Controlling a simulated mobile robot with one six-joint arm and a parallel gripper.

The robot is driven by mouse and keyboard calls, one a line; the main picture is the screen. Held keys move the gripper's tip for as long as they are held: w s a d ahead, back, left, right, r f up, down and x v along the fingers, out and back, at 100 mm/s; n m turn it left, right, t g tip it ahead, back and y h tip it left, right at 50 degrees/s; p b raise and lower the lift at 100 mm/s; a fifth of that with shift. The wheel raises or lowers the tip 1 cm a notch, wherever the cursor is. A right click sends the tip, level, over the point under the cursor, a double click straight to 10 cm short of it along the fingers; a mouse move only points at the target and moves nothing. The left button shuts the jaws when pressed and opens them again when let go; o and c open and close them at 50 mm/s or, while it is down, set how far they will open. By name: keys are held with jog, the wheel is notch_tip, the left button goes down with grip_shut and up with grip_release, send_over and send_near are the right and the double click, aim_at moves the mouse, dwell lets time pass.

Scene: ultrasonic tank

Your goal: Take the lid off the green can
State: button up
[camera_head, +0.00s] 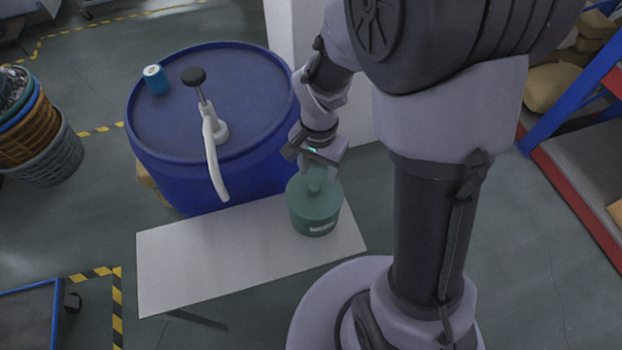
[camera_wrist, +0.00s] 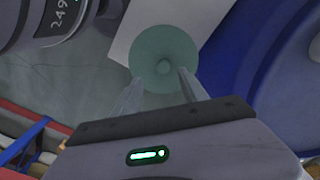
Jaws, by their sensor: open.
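The green can (camera_head: 315,217) stands upright on a white bench top, with its lid (camera_head: 313,194) on and a small round knob on top. My gripper (camera_head: 318,172) is just above the lid, pointing down. In the wrist view the lid (camera_wrist: 150,52) shows as a green disc with its knob (camera_wrist: 163,67) near the middle. The two fingers of my gripper (camera_wrist: 158,82) are apart and empty, and the knob appears between and beyond their tips. I cannot tell whether the fingertips touch the lid.
The white bench top (camera_head: 200,262) is clear left of the can. A big blue drum (camera_head: 190,180) stands close behind it, with a pump (camera_head: 213,135) and a blue cup (camera_head: 156,80) on top. Stacked baskets (camera_head: 40,145) stand at far left, and a shelf (camera_head: 590,150) at right.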

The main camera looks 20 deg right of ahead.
aim_at(315, 186)
jog(key=f, duration=0.2)
jog(key=f+b, duration=0.1)
jog(key=f, duration=0.1)
jog(key=f+b, duration=0.1)
jog(key=f, duration=0.2)
jog(key=shift+w+a, duration=0.15)
jog(key=shift+w, duration=0.2)
jog(key=shift+r, duration=0.1)
jog(key=shift+c, duration=0.2)
grip_shut()
